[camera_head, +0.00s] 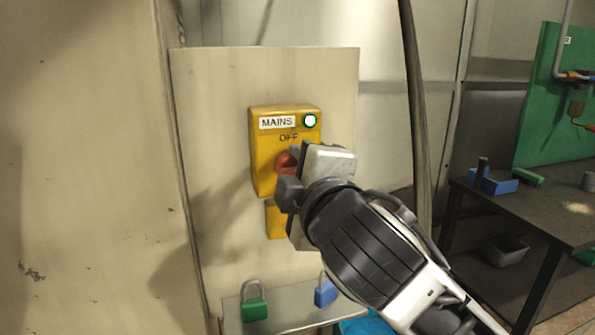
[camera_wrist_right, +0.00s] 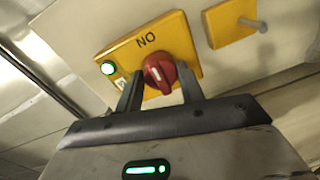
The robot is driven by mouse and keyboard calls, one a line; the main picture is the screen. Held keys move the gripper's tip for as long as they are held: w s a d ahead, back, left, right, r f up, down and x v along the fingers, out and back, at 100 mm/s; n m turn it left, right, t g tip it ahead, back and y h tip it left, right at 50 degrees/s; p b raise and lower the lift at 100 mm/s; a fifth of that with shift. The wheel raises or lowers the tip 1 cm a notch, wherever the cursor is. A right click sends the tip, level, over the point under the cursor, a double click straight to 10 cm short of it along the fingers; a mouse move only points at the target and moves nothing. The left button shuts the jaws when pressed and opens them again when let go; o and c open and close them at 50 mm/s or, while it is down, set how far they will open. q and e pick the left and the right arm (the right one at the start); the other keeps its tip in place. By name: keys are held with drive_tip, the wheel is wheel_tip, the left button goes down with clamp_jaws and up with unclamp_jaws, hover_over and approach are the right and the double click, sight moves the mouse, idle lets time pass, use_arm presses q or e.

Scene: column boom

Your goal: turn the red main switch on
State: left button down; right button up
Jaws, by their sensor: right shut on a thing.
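The red main switch (camera_head: 285,163) is a rotary knob on a yellow box (camera_head: 262,150) labelled MAINS, with OFF printed above the knob. It also shows in the right wrist view (camera_wrist_right: 158,72) with a white mark on it; that view shows lettering reading NO, apparently an upside-down ON. A lamp (camera_head: 310,121) on the box glows white-green, as it does in the right wrist view (camera_wrist_right: 108,68). My right gripper (camera_wrist_right: 160,86) is shut on the knob, one finger at each side, and hides part of it in the head view. My left gripper is out of view.
The box is on a pale panel (camera_head: 210,110). A yellow plate (camera_head: 275,222) with a grey peg (camera_wrist_right: 250,24) sits below it. A dark vertical pole (camera_head: 417,110) stands right; a dark table (camera_head: 540,215) lies beyond.

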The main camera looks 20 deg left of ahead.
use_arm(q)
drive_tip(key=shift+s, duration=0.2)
use_arm(e)
drive_tip(key=o, duration=1)
